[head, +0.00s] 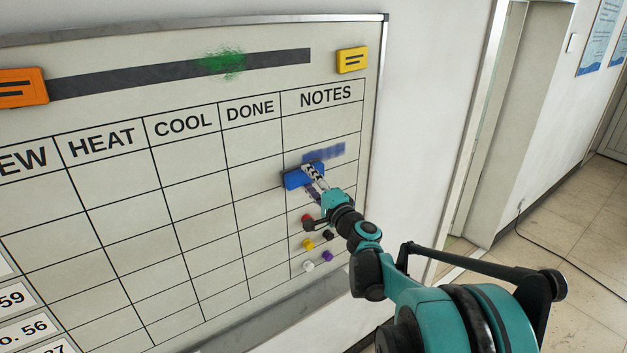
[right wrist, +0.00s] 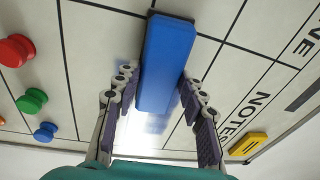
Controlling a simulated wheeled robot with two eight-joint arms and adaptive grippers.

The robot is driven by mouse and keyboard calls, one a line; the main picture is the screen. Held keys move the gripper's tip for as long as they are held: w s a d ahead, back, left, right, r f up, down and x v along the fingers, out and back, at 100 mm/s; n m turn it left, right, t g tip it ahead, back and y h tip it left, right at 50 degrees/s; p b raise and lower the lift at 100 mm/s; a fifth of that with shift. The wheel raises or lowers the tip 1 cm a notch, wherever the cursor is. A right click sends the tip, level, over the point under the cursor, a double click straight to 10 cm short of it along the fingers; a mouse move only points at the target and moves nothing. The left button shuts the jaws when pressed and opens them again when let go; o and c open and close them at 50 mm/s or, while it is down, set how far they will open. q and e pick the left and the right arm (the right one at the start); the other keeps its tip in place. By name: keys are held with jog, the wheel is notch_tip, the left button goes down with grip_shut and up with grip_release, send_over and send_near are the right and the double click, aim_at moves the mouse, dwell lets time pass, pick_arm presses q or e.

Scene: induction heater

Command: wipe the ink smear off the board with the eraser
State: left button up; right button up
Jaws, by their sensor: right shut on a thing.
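The whiteboard (head: 180,190) carries a printed grid with headed columns. A blue ink smear (head: 330,152) lies in the NOTES column; a faint bluish patch also shows between the fingers in the right wrist view (right wrist: 152,124). A green smear (head: 222,62) crosses the dark bar at the top. The blue eraser (head: 298,179) is at the board just left of and below the blue smear. My right gripper (head: 312,172) is shut on the eraser, which shows long and upright between its fingers in the right wrist view (right wrist: 167,60). My left gripper is out of view.
Red (head: 307,218), yellow (head: 308,245), purple (head: 327,256) and other round magnets sit below the eraser. A yellow label block (head: 352,60) and an orange one (head: 20,88) are at the top. A metal tray (head: 270,318) runs along the bottom edge. A doorway (head: 500,120) is at right.

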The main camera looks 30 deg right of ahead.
aim_at(318, 169)
jog(key=shift+w+d+r+p, duration=0.1)
jog(key=shift+d+r, duration=0.2)
jog(key=shift+d, duration=0.25)
jog(key=shift+d+r+p, duration=0.1)
jog(key=shift+d+r, duration=0.2)
jog(key=shift+d, duration=0.25)
jog(key=shift+w+d+r+p, duration=0.1)
jog(key=shift+d+r, duration=0.2)
jog(key=shift+d, duration=0.25)
jog(key=shift+w+d+b, duration=0.15)
jog(key=shift+d+b, duration=0.2)
jog(key=shift+d, duration=3.2)
jog(key=shift+w+d, duration=0.1)
jog(key=shift+d, duration=0.4)
jog(key=shift+w+d, duration=0.1)
jog(key=shift+d, duration=1)
jog(key=shift+d+r, duration=0.1)
jog(key=shift+d, duration=0.35)
jog(key=shift+w+d+b, duration=0.15)
jog(key=shift+d+b, duration=0.15)
jog(key=shift+d, duration=1)
jog(key=shift+a, duration=0.1)
